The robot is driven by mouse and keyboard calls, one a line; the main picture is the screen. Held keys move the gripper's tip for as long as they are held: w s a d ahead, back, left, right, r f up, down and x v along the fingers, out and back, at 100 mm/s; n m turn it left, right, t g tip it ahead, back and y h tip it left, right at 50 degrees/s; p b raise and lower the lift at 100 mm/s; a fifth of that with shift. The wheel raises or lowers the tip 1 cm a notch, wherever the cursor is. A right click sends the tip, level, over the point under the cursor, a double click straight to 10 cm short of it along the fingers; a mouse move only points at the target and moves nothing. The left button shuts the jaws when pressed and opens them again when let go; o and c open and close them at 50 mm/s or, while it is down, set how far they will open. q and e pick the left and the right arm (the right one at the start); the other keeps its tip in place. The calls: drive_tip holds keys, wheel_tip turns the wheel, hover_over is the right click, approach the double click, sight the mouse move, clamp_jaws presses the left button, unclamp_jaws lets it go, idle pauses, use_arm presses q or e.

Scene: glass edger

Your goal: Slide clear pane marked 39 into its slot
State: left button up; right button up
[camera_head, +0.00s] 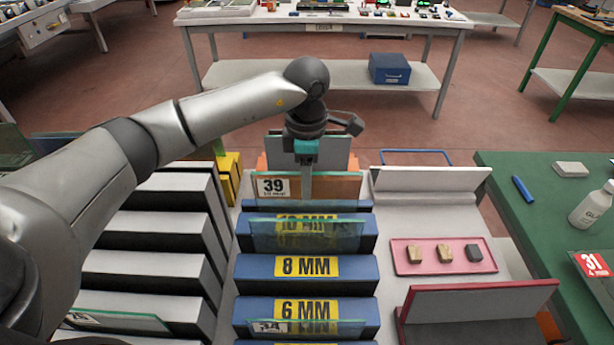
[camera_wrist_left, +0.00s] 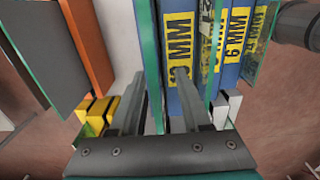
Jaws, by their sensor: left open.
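The clear pane marked 39 (camera_head: 330,187) stands upright at the back of the blue rack, its white label at its left end. It shows edge-on as a thin green-rimmed sheet in the left wrist view (camera_wrist_left: 150,45). My left gripper (camera_head: 305,183) points down over it, its open fingers on either side of the pane in the left wrist view (camera_wrist_left: 160,85); I cannot tell if either touches it. Blue blocks labelled 10 MM, 8 MM (camera_head: 306,267) and 6 MM (camera_head: 306,308) have slots between them. My right gripper is not in view.
Other panes stand at the 10 MM block (camera_head: 270,236) and, marked 34, at the 6 MM block (camera_head: 345,328). Orange (camera_wrist_left: 92,45) and grey panels stand behind the pane. A pink tray (camera_head: 400,245) and a green table (camera_head: 540,215) lie to the right.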

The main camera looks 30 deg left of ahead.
use_arm(q)
wheel_tip(320, 180, up, 15)
drive_tip(key=shift+r, duration=0.2)
idle(0.7)
